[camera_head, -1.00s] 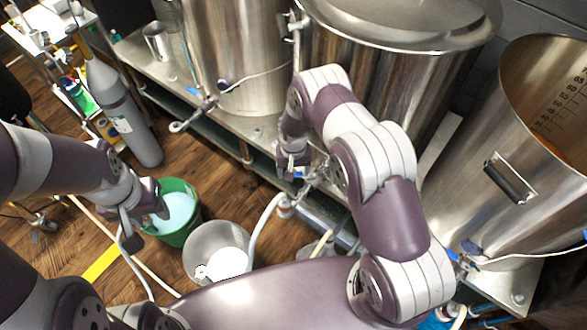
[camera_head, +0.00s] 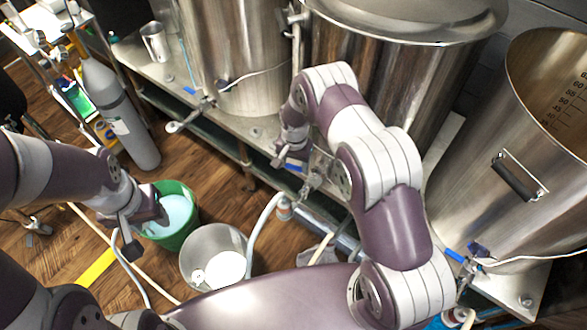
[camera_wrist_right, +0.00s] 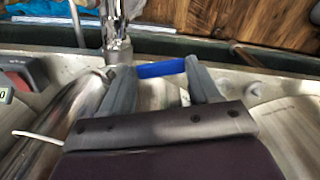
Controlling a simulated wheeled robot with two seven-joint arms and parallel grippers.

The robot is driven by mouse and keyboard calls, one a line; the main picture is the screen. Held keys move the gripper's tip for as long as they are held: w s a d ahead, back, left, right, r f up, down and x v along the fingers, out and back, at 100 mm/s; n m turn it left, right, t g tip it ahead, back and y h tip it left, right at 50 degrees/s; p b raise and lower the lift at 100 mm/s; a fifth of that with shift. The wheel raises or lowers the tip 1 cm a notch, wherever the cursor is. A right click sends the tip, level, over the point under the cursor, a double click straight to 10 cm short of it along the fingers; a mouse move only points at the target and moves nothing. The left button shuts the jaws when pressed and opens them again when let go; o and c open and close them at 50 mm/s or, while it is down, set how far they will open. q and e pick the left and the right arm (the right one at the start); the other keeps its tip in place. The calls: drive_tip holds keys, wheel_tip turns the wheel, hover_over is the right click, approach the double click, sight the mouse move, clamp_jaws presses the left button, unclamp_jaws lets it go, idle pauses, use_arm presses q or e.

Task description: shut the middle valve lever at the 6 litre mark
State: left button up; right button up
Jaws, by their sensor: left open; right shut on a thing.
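The middle valve's blue lever (camera_head: 295,167) is in front of the middle steel kettle (camera_head: 355,85). My right gripper (camera_head: 287,160) is at this lever. In the right wrist view the blue lever (camera_wrist_right: 160,69) lies crosswise between the fingertips of my right gripper (camera_wrist_right: 163,72), which is shut on it. The metal valve body (camera_wrist_right: 117,35) is just left of it there. A hose (camera_head: 265,232) runs from the valve toward a steel bucket (camera_head: 198,240) with pale liquid in it. My left gripper (camera_head: 147,222) is open beside the green bucket (camera_head: 182,238).
The left kettle's valve has a blue lever (camera_head: 190,90); the right kettle's blue lever (camera_head: 454,256) is near my right arm. A grey gas cylinder (camera_head: 125,120) stands at left. Hoses cross the wooden floor (camera_head: 205,155).

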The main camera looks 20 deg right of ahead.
drive_tip(key=shift+w+d+m+b, duration=0.35)
drive_tip(key=shift+w+m+b, duration=0.05)
drive_tip(key=shift+m, duration=0.5)
drive_tip(key=shift+w+d+m+b, duration=0.3)
drive_tip(key=shift+w+m+b, duration=0.1)
drive_tip(key=shift+m, duration=0.5)
drive_tip(key=o, duration=1.5)
wheel_tip(320, 180, up, 13)
drive_tip(key=shift+f, duration=0.15)
